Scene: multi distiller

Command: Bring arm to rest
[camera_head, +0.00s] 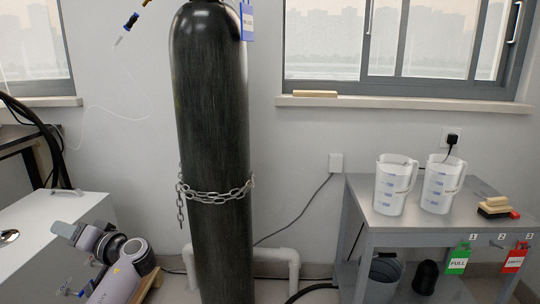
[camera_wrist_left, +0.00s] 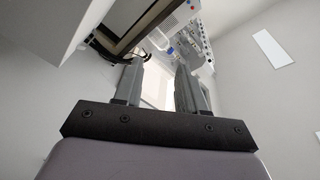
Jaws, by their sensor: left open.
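My left gripper (camera_wrist_left: 158,70) is open in the left wrist view. Its two grey fingers stand apart with nothing held between them, and they point up toward the ceiling and equipment beyond. In the head view my grey left arm (camera_head: 125,277) is folded low at the bottom left, beside a white cabinet and left of the tall gas cylinder; the fingers cannot be made out clearly there. My right arm and right gripper do not show in either view.
A dark gas cylinder (camera_head: 211,130) stands in the centre with a chain (camera_head: 215,193) around it. A white cabinet (camera_head: 40,235) is at left. At right, a grey table (camera_head: 420,225) holds two white measuring jugs (camera_head: 395,185) and a brush (camera_head: 495,208).

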